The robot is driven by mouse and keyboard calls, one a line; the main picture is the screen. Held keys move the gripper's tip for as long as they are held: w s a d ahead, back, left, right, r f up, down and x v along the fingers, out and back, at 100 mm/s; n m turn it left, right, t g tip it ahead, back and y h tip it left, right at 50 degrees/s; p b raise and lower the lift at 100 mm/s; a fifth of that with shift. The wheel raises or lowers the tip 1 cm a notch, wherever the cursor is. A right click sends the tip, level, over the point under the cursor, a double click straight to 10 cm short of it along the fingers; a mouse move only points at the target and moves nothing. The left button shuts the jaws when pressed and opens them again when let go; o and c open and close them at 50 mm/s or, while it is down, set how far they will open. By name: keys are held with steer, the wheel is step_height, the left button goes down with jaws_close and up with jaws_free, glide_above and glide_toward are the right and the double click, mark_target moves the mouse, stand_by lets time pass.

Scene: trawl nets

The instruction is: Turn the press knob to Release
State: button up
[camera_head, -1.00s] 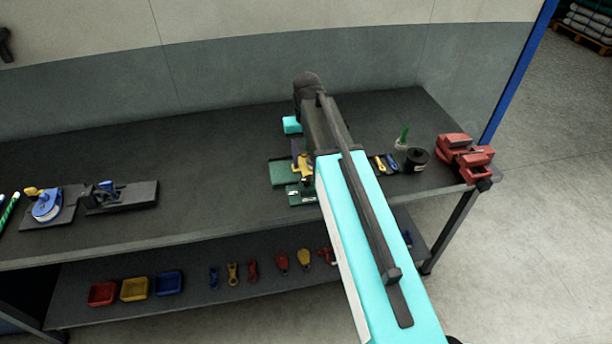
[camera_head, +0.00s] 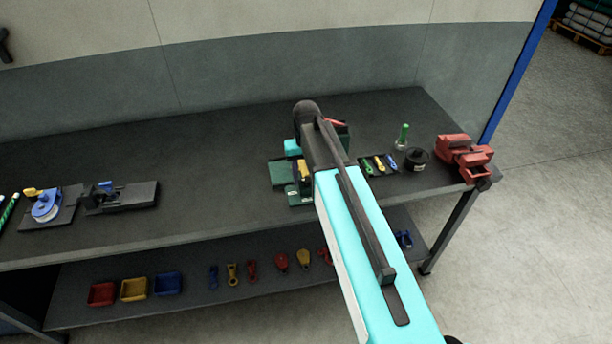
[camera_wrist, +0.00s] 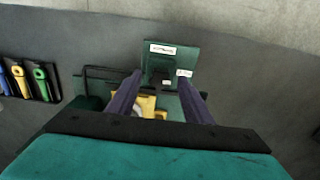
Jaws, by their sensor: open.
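The press is a green device on the bench, partly hidden behind my arm in the head view (camera_head: 281,172). In the wrist view its green plate (camera_wrist: 183,55) carries a white label and a small black block. A yellow part (camera_wrist: 147,106) of it shows between and below my fingers; I cannot tell whether this is the knob, nor read any Release mark. My gripper (camera_wrist: 160,78) is open, its two dark fingers apart over the press, with nothing visibly held. Contact with the press cannot be told.
Several green, yellow and blue tools (camera_head: 379,164) lie right of my arm. Beyond them are a black round container (camera_head: 417,158) and a red vise (camera_head: 465,157). A blue reel fixture (camera_head: 47,205) stands far left.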

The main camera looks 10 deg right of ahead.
steer(key=c, duration=1.1)
steer(key=shift+o, duration=0.2)
steer(key=shift+n, duration=0.4)
steer(key=n+b, duration=0.2)
steer(key=n, duration=0.1)
steer(key=shift+f, duration=0.1)
steer(key=n+b, duration=0.1)
steer(key=n, duration=0.3)
steer(key=shift+n+b, duration=0.35)
steer(key=shift+n, duration=0.05)
steer(key=n+b, duration=0.1)
steer(key=n, duration=0.4)
steer(key=shift+d, duration=0.1)
steer(key=n+b, duration=0.1)
steer(key=n, duration=0.3)
steer(key=shift+n, duration=0.3)
